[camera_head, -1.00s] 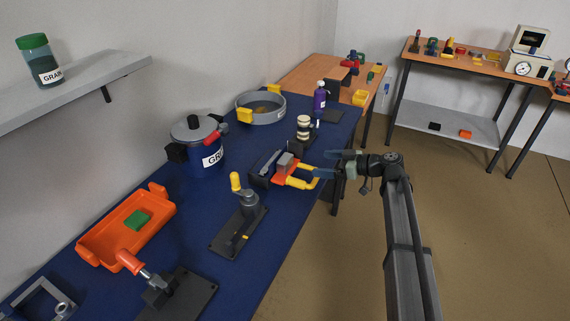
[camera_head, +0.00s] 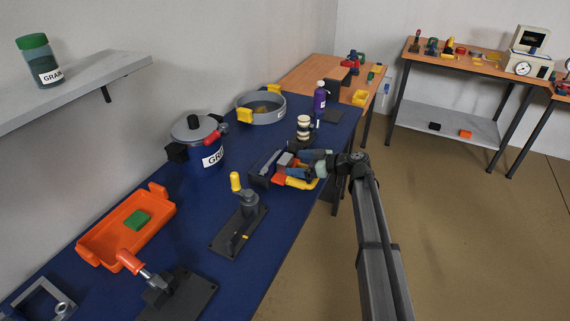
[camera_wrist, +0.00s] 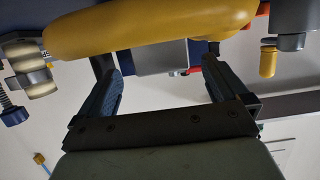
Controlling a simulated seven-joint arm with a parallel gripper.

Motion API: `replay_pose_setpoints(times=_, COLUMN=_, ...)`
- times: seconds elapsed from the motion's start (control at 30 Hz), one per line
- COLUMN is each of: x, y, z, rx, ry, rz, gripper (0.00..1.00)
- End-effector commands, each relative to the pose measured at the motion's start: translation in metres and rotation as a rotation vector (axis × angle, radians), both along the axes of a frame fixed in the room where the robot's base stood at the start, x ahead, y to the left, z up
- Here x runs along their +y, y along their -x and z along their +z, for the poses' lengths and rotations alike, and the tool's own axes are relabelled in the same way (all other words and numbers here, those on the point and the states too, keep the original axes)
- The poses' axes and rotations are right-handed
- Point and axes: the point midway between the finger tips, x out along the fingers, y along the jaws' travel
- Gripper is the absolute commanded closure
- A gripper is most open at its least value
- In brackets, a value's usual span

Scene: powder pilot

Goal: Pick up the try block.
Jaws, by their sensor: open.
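A small light-grey block (camera_head: 286,159), which I take for the try block, sits at the dark fixture with the orange-red part and yellow handles (camera_head: 300,183) near the table's right edge. In the wrist view the grey block (camera_wrist: 162,58) shows ahead, between the lines of the two blue fingers, partly hidden by a yellow handle (camera_wrist: 150,28). My gripper (camera_head: 299,164) is open at the fixture's right side, its fingers reaching left toward the block. In the wrist view my gripper (camera_wrist: 161,74) has nothing between its fingertips that I can see held. Whether the fingers touch the block I cannot tell.
On the blue table (camera_head: 215,270), a black-and-cream stacked piece (camera_head: 304,127) stands just behind the fixture, and a crank device with yellow knob (camera_head: 243,205) in front. A blue pot (camera_head: 203,150) is to the left. Open floor lies to the right.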

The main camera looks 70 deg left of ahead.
Motion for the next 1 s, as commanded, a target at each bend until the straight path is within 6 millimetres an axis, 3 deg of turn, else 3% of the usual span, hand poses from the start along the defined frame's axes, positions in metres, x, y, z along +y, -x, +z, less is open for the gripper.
replay_pose_setpoints(times=0.3, x=0.026, y=0.027, z=-0.011, rx=0.0, ry=0.0, rz=0.001, gripper=0.0)
replay_pose_setpoints(times=0.57, x=0.027, y=0.029, z=-0.012, rx=0.0, ry=0.0, rz=0.0, gripper=0.0)
replay_pose_setpoints(times=1.0, x=0.027, y=0.029, z=-0.012, rx=0.0, ry=0.0, rz=0.0, gripper=0.42)
